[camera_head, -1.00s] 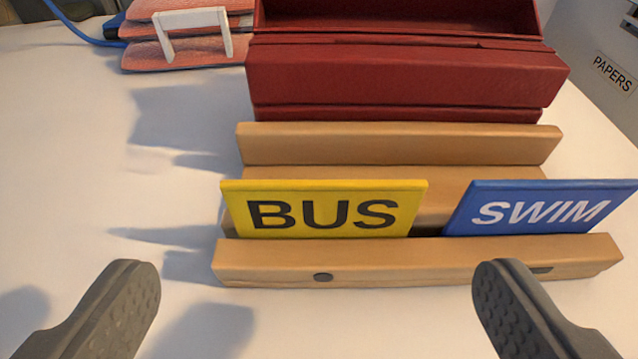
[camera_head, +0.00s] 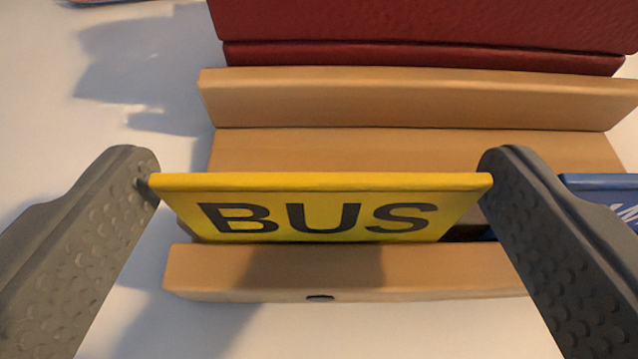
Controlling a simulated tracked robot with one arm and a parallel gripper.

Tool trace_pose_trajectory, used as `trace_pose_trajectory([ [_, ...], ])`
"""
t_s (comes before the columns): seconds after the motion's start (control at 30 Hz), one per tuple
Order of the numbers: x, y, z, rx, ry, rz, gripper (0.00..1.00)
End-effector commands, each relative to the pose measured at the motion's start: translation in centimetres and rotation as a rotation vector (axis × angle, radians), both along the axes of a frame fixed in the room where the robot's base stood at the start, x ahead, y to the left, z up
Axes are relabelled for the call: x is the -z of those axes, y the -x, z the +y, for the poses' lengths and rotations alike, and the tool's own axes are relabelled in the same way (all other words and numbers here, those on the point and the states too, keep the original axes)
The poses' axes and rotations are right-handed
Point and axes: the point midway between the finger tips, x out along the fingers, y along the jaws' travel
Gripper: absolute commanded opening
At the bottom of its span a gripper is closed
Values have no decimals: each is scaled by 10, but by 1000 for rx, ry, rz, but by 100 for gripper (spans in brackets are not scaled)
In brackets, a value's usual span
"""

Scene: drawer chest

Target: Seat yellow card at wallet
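The yellow card (camera_head: 320,208) marked BUS leans tilted in the front slot of a tan holder (camera_head: 400,100). My gripper (camera_head: 318,168) is open, with one finger at each end of the card's top edge. The fingertips look very near or touching the ends; I cannot tell whether they touch. The card's lower edge is hidden behind the holder's front lip. A dark red, leather-like case (camera_head: 420,22), possibly the wallet, stands behind the holder, mostly cut off by the top of the view.
A blue card (camera_head: 600,182) stands in the same slot, right of the yellow card, partly hidden by my right finger. The white surface (camera_head: 60,110) left of the holder is clear. Part of a reddish thing shows at the top left edge.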

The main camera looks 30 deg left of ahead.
Motion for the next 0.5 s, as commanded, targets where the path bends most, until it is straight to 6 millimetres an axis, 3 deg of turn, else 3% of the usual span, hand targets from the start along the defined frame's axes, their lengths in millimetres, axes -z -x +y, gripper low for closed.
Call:
trace_pose_trajectory([
  [0.03,0,0,0,0,0,0,72],
  [0.1,0,0,0,0,0,0,55],
  [0.5,0,0,0,-1,0,1,55],
])
